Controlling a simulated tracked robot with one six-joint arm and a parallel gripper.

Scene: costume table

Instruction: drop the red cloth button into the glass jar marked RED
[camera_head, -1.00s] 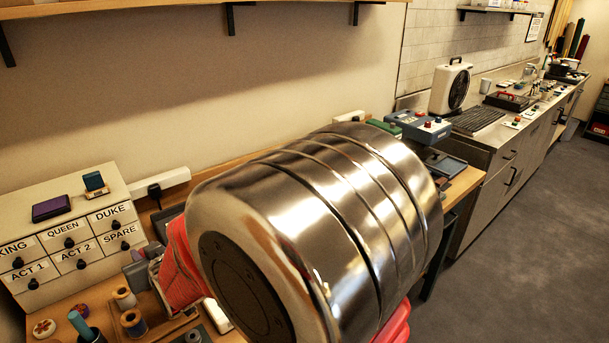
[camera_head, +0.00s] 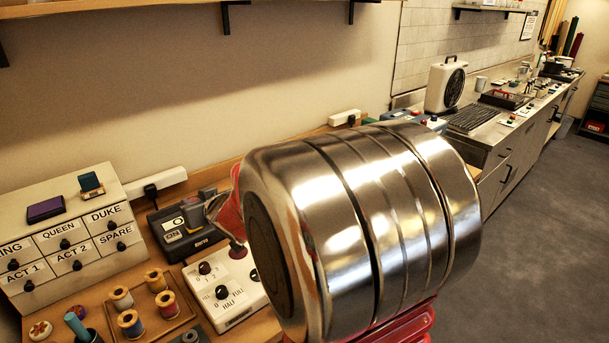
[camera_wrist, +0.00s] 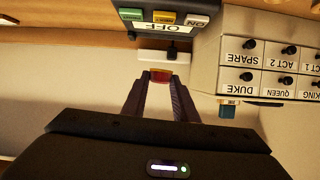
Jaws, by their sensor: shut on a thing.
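My gripper (camera_wrist: 160,84) is shut on a small red thing, which looks like the red cloth button (camera_wrist: 161,76). It sits between the fingertips in the wrist view, held in front of the wall. In the head view my large shiny arm link covers most of the gripper, and only grey and red parts show at its left end. The button cannot be made out clearly there. No glass jar marked RED can be seen in either view; my arm hides part of the table.
White labelled drawers (camera_head: 72,262) stand at the left of the table. A wooden tray of thread spools (camera_head: 165,327), a black device (camera_head: 186,246) and a white control box (camera_head: 224,318) lie nearby. A fan (camera_head: 446,86) stands on the far counter.

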